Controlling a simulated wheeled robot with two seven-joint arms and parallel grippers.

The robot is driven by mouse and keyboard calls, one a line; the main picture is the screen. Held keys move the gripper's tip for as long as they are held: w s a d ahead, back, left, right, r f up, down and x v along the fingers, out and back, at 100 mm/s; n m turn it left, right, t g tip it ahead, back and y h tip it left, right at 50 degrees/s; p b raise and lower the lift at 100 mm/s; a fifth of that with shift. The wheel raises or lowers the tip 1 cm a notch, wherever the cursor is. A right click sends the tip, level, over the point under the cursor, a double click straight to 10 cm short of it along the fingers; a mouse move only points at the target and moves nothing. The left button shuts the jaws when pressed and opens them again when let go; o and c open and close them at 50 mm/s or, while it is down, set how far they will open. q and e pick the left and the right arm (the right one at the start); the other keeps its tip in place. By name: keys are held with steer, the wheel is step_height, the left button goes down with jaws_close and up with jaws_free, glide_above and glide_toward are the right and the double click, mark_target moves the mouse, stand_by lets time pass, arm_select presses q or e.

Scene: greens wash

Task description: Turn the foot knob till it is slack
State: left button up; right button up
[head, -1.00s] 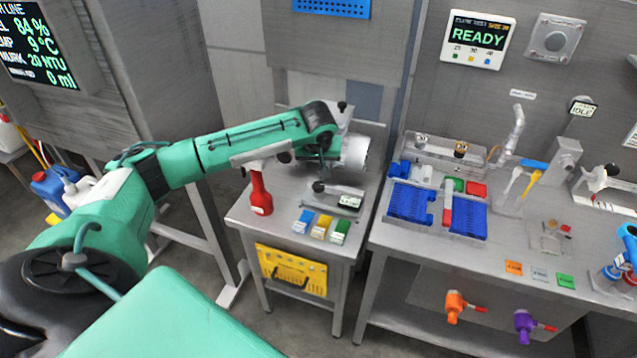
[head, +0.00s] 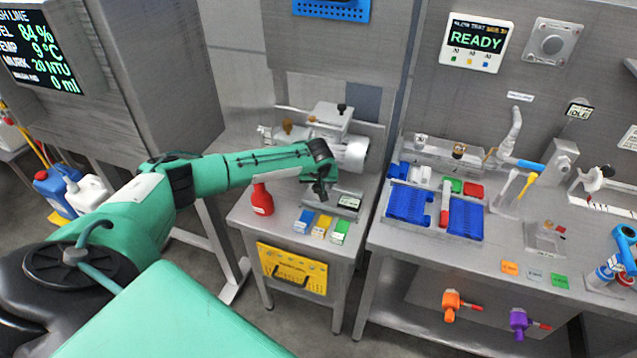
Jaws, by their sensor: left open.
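My left gripper (head: 320,190) points down over the near left end of the low grey plate (head: 347,197) on the small steel cart. It is open. In the earlier frame a small black knob showed at that end of the plate; the gripper now covers that spot, so I cannot tell whether the fingers touch the knob. I take it to be the foot knob, but no label shows this. Behind stands a grey machine (head: 333,116) with a pale cylinder (head: 352,155) and another black knob (head: 341,107) on top. My right gripper is out of view.
A red bottle (head: 262,203) stands on the cart (head: 270,234), left of the gripper. Blue, yellow and green blocks (head: 321,225) lie near its front edge. The bench at right holds a tray with blue racks (head: 409,206). A display (head: 475,40) reads READY.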

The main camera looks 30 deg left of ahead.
arm_select(q)
steer(key=c, duration=1)
